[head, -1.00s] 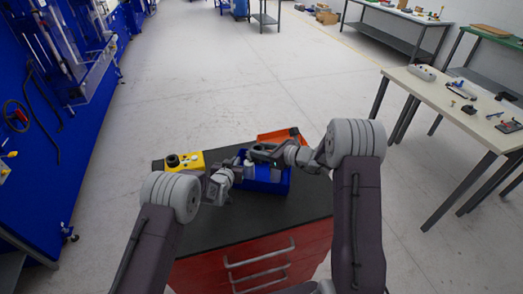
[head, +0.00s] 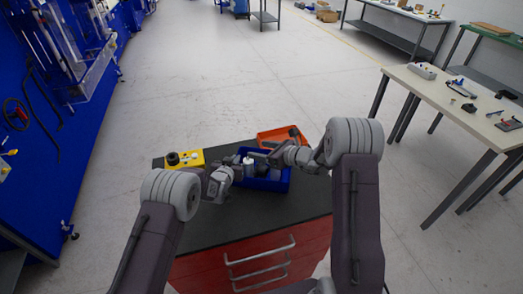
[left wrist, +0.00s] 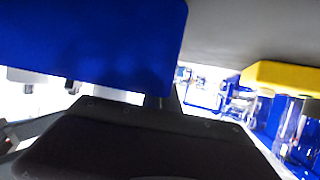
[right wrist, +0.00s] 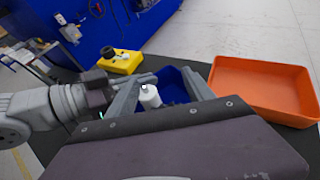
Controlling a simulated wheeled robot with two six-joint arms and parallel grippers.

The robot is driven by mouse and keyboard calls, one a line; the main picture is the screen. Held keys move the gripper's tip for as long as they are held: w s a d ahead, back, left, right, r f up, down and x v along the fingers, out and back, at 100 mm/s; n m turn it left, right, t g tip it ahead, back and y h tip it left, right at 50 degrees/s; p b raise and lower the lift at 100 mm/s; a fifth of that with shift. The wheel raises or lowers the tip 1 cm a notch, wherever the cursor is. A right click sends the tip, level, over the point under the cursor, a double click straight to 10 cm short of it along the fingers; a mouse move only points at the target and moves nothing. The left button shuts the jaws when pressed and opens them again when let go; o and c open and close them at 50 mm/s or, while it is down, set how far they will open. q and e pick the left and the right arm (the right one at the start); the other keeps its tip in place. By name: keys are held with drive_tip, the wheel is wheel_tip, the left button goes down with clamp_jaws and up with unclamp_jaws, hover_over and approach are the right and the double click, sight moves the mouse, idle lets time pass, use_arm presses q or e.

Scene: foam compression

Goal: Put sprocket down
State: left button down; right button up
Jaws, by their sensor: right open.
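A blue bin (head: 268,184) stands on the dark bench top, with a white bottle (head: 249,167) and dark items inside. I cannot make out which dark item is the sprocket. My right gripper (head: 262,151) is over the bin's far side. In the right wrist view its fingers (right wrist: 163,92) are spread, with the white bottle (right wrist: 150,97) and the bin (right wrist: 176,84) beyond them and nothing visibly held. My left gripper (head: 228,177) is at the bin's left end. The bin wall (left wrist: 95,45) fills much of the left wrist view, and the left fingertips are hidden.
An orange tray (right wrist: 262,84) lies beside the bin and looks empty in the right wrist view. A yellow box with a black knob (head: 187,159) stands at the bench's left. The front of the bench top (head: 255,222) is clear.

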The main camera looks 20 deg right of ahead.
drive_tip(key=r+v, duration=0.1)
drive_tip(key=v, duration=1.2)
drive_tip(key=s+a+f+n+g, duration=0.6)
drive_tip(key=s+a+n+g, duration=0.1)
drive_tip(key=s+a+n, duration=0.25)
drive_tip(key=s+d+f+n+g+h, duration=0.1)
drive_tip(key=s+n+h, duration=0.2)
drive_tip(key=s+n, duration=0.3)
drive_tip(key=s+d+f+n+g+h, duration=0.1)
drive_tip(key=s+n+h, duration=0.3)
drive_tip(key=n, duration=0.9)
drive_tip(key=shift+s+d+f+g, duration=0.4)
drive_tip(key=shift+s+f, duration=0.2)
drive_tip(key=shift+s, duration=0.5)
